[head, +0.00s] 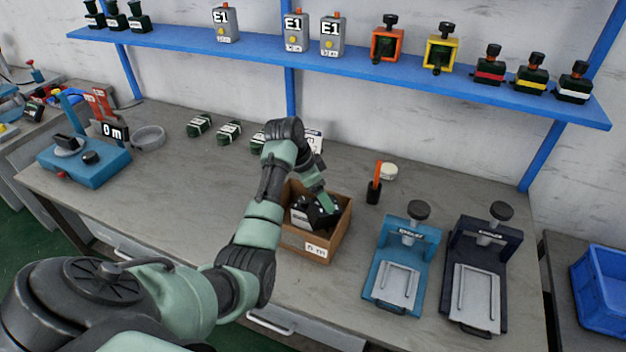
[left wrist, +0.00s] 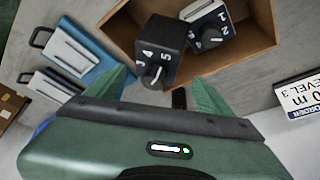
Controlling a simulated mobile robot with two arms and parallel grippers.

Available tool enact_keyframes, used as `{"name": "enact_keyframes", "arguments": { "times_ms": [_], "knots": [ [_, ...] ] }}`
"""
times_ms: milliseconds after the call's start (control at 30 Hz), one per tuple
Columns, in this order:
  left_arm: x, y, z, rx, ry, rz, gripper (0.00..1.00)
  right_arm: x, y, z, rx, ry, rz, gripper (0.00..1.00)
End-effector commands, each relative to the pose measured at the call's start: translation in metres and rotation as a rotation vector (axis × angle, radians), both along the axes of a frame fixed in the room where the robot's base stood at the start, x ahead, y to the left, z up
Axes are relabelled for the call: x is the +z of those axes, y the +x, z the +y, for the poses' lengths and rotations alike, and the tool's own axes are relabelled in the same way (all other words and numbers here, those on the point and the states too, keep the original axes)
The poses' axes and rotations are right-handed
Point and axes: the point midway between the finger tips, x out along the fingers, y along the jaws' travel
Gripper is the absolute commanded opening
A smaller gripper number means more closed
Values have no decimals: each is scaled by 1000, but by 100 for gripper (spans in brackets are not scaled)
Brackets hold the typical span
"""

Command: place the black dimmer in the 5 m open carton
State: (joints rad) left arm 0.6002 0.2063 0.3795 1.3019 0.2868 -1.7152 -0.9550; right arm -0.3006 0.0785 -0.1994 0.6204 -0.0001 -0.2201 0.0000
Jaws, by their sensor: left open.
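The open brown carton (head: 340,240) stands on the bench at the middle of the head view; the digit on its "m" label is hard to read. A black dimmer (left wrist: 162,42) with a 3-4-5 dial shows large in the left wrist view, at or over the carton opening (left wrist: 262,30). A second black dimmer (left wrist: 208,28) with a 1-2 dial is beside it, inside the carton. My left gripper (head: 326,204) is at the carton; in its wrist view the fingers (left wrist: 160,80) are apart, just below the nearer dimmer. I cannot tell whether they touch it. My right gripper is not in view.
A blue press (head: 402,275) and a dark press (head: 478,280) stand right of the carton. Several dark green items lie behind the arm.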

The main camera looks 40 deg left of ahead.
Motion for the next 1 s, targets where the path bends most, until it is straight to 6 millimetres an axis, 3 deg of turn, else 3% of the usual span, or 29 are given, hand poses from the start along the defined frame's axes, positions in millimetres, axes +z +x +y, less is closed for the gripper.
{"name": "enact_keyframes", "arguments": {
  "times_ms": [200,400,1000],
  "knots": [
    [43,-15,11,0,3,-3,81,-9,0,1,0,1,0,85],
    [66,-22,16,-1,2,-2,81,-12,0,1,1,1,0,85],
    [71,-24,17,-1,0,0,81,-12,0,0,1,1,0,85]
  ]
}}
